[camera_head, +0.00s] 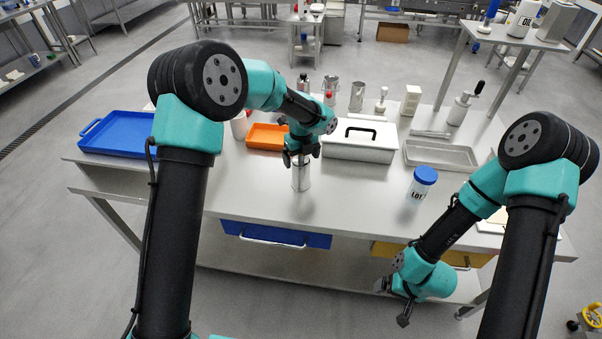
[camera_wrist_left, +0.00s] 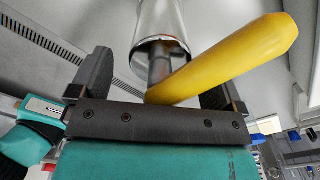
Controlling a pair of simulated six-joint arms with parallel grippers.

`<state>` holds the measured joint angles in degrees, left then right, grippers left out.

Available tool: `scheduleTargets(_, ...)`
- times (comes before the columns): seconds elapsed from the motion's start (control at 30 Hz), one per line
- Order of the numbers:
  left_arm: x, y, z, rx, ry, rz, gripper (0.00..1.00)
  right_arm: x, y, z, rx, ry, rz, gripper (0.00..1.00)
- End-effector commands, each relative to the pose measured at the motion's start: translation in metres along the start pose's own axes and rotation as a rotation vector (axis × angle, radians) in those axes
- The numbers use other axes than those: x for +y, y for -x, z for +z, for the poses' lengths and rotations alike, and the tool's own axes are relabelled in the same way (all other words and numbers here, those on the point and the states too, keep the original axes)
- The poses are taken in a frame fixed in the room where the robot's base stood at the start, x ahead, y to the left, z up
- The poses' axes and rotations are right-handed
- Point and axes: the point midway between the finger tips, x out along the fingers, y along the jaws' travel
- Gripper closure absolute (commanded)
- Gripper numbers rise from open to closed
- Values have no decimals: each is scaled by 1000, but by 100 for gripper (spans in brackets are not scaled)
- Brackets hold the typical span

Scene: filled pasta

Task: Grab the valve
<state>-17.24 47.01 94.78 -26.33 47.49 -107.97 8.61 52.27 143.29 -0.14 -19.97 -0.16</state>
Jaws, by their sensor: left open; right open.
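The valve shows in the left wrist view as a shiny metal cylinder (camera_wrist_left: 160,25) with a thin stem and a thick yellow handle (camera_wrist_left: 235,55) slanting up to the right. In the head view its silver cylinder (camera_head: 301,179) is on the table just below my left gripper (camera_head: 301,158); the handle is hidden there. My left gripper is open, its dark fingers (camera_wrist_left: 160,85) on either side of the stem and handle, and I cannot tell whether they touch. My right gripper (camera_head: 393,302) is open and empty, low in front of the table's front edge.
A white case (camera_head: 350,152) with a black handle and an orange tray (camera_head: 262,139) lie behind. A blue tray (camera_head: 115,145) is at left. A blue-lidded jar (camera_head: 422,184) and a metal tray (camera_head: 440,163) are at right. The table (camera_head: 340,205) is clear around the valve.

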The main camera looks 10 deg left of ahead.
Motion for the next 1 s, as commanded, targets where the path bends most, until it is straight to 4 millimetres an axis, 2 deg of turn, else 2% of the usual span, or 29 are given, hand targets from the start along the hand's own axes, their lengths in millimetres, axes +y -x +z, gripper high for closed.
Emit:
scheduleTargets(0.23,0,0,0,0,0,0,5,0,0,0,0,0,0,5)
scheduleTargets(1.0,0,0,0,0,0,0,79,0,0,0,0,0,0,5)
